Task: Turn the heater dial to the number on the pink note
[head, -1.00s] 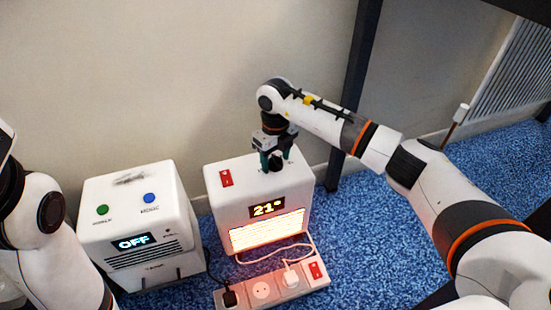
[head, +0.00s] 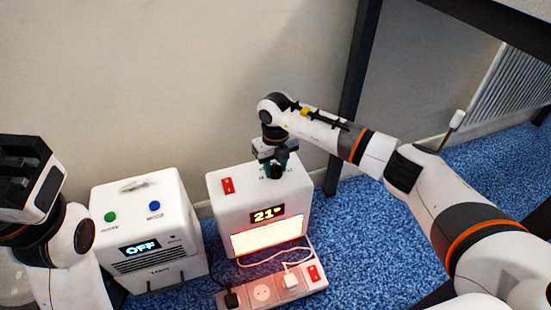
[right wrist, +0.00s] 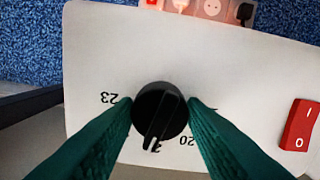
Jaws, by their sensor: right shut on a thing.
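The heater (head: 235,205) is a white box with a lit orange front and a display (head: 267,215) reading 21°. Its black dial (right wrist: 160,108) is on top; in the right wrist view its pale pointer line faces the bottom of the picture, slightly left. Printed 23 and 20 show beside it; other marks are partly hidden. My right gripper (head: 276,170) is shut on the dial, with green fingers (right wrist: 160,112) on both sides of it. My left gripper (head: 22,170) is at the left edge, away from the heater; its fingers are not clear. No pink note is visible.
A second white appliance (head: 185,235) with green and blue buttons reads OFF, left of the heater. A power strip (head: 245,297) with plugs and cords lies in front. A red switch (head: 228,186) is on the heater top. A dark table leg (head: 355,100) stands behind right.

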